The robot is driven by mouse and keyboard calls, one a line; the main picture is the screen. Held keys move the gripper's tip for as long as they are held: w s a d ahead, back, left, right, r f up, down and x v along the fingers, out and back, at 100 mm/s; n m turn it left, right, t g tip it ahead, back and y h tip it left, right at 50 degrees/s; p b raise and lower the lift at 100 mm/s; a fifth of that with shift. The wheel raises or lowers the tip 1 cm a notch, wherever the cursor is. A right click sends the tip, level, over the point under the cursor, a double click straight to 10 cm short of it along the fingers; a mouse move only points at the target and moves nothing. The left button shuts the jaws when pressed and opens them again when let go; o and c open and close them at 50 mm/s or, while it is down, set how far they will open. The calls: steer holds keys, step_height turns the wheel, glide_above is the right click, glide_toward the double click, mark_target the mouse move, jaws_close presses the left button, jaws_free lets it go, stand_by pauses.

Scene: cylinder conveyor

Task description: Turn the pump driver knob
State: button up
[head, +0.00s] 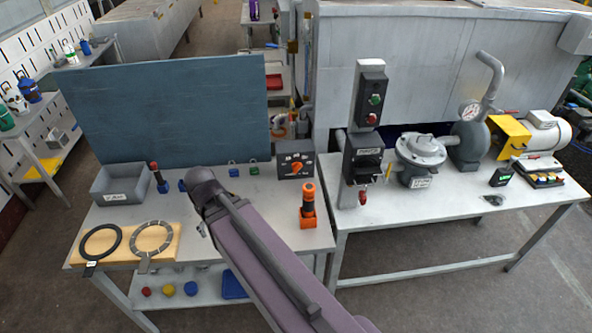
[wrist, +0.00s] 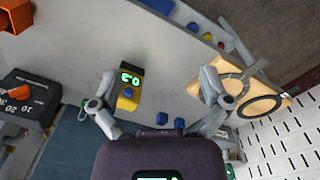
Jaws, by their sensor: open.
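A black box with an orange knob (head: 296,168) stands at the back right of the left table. This black box also shows at the left edge in the wrist view (wrist: 28,98), with numbers beside the knob. A small yellow and black device (wrist: 128,92) with green digits lies between my gripper's fingers in the wrist view, apparently below them. My arm seems to hide it in the head view. I cannot read which one is the pump driver. My gripper (wrist: 156,90) is open and empty, fingers wide apart. In the head view it is mostly hidden behind my arm.
An orange and black upright tool (head: 308,205) stands in front of the black box. A grey bin (head: 122,195) and a wooden board (head: 118,258) with two rings are at the left. A blue-grey panel (head: 165,105) rises behind. The right table holds a pump (head: 420,160).

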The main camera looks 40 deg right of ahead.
steer(key=w+d+f+m+t+h+b, duration=0.1)
steer(key=w+d+f+h+b, duration=0.25)
steer(key=d, duration=0.35)
steer(key=w+d+f+t+h+b, duration=0.1)
steer(key=w+d+f+h+b, duration=0.15)
steer(key=d+b, duration=0.3)
steer(key=t+h+b, duration=0.2)
steer(key=h+b, duration=0.5)
steer(key=b, duration=0.4)
glide_toward(296, 168)
steer(key=shift+v, duration=1.85)
steer(key=shift+d+r, duration=0.15)
steer(key=b+x, duration=0.5)
steer(key=x, duration=0.8)
steer(key=shift+d+f, duration=0.25)
steer(key=c, duration=1)
